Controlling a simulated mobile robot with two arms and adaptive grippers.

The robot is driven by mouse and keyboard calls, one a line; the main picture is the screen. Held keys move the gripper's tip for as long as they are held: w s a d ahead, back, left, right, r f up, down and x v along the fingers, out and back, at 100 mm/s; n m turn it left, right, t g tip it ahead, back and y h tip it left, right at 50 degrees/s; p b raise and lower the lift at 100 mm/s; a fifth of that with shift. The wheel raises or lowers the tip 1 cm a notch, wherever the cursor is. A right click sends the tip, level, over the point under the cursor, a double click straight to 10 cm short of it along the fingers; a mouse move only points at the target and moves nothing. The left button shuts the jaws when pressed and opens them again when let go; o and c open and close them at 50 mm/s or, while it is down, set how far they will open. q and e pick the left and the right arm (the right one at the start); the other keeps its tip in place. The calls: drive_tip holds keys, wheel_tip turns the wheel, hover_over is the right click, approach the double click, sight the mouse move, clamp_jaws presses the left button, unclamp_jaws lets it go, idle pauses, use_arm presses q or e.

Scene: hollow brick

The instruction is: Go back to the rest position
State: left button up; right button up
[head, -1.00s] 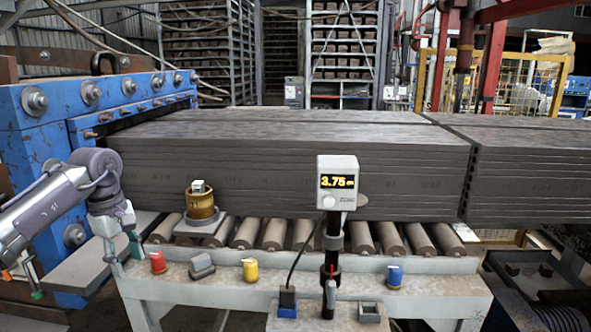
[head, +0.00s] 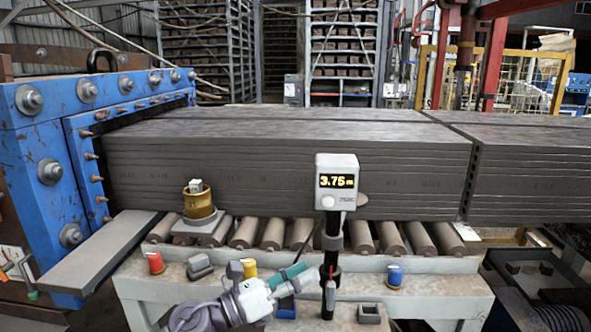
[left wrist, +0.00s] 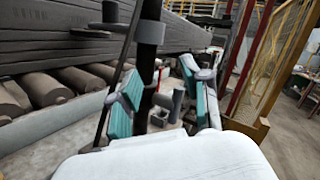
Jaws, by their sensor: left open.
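My left gripper (head: 293,284) is low in the middle of the head view, in front of the white bench and just left of the black post (head: 330,262). Its teal-padded fingers point right, and it holds nothing that I can see. In the left wrist view, the open fingers (left wrist: 163,98) stand apart, with the black post (left wrist: 149,75) showing between or beyond them; I cannot tell which. My right gripper is not in view.
Dark clay slabs (head: 285,165) lie on the rollers (head: 243,232). The white bench (head: 210,291) carries red, yellow and blue knobs. A display (head: 337,181) reading 3.75 tops the post. A blue machine (head: 40,140) stands left. A yellow-framed fence (head: 500,80) is behind.

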use_arm(q)
drive_tip(key=s+a+f+n+t+y, duration=0.3)
drive_tip(key=a+f+n+y, duration=0.5)
drive_tip(key=n, duration=0.8)
drive_tip(key=s+a+f+n+t+y, duration=0.3)
drive_tip(key=a+f+n+y, duration=0.45)
drive_tip(key=n, duration=0.85)
drive_tip(key=s+a+f+n+g+y, duration=0.1)
drive_tip(key=s+a+f+n+g, duration=0.2)
drive_tip(key=s, duration=0.6)
drive_tip(key=s+a+f+n+g+y, duration=0.1)
drive_tip(key=s+f+n+g, duration=0.4)
drive_tip(key=s, duration=0.3)
drive_tip(key=s+a+f+n+g, duration=0.2)
drive_tip(key=s+f+g, duration=0.25)
drive_tip(key=s, duration=0.45)
drive_tip(key=s+a+f+x, duration=0.1)
drive_tip(key=s+x, duration=0.2)
drive_tip(key=x, duration=0.9)
drive_tip(key=s+x, duration=0.2)
drive_tip(key=x, duration=0.9)
drive_tip(key=s+a+f+g, duration=0.1)
drive_tip(key=s+a+f, duration=0.2)
drive_tip(key=s+f, duration=1.5)
drive_tip(key=shift+f+m+g, duration=0.35)
drive_tip(key=shift+f+m, duration=0.05)
